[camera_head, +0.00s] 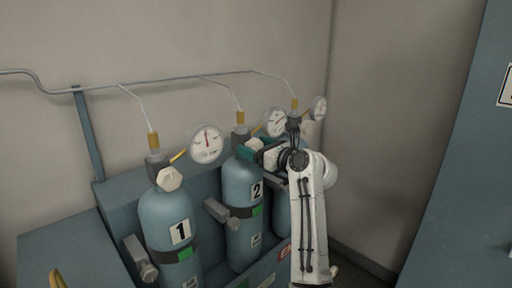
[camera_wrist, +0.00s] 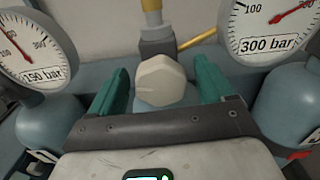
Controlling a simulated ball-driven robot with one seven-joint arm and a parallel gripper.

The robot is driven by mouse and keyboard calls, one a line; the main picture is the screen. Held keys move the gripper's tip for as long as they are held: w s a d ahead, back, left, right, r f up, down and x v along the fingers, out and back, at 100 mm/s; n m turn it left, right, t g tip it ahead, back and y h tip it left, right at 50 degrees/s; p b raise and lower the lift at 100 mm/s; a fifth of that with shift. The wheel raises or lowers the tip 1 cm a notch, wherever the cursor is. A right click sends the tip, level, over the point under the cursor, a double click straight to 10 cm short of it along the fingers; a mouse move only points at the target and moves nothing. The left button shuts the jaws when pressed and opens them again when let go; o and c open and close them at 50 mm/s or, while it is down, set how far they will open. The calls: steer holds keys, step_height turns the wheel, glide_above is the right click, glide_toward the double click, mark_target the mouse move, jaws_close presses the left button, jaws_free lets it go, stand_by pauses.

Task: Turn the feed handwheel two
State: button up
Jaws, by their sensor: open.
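Handwheel two is a cream, faceted knob on the valve of the blue cylinder marked 2 (camera_head: 238,207). In the wrist view the handwheel (camera_wrist: 160,80) sits between the two green fingers of my gripper (camera_wrist: 161,88), with a gap on each side. In the head view the handwheel (camera_head: 255,144) is partly hidden by my gripper (camera_head: 253,152), which reaches in from the right. My gripper is open and holds nothing. I cannot tell exactly how deep the fingers reach around the handwheel.
Cylinder 1 (camera_head: 168,215) with its own cream knob (camera_head: 169,179) stands at left. A third cylinder is mostly behind my arm. A pipe (camera_head: 165,81) runs along the wall.

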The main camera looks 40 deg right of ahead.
steer(key=shift+c, duration=0.5)
steer(key=c, duration=0.9)
steer(key=shift+r+n, duration=0.1)
steer(key=shift+n, duration=0.2)
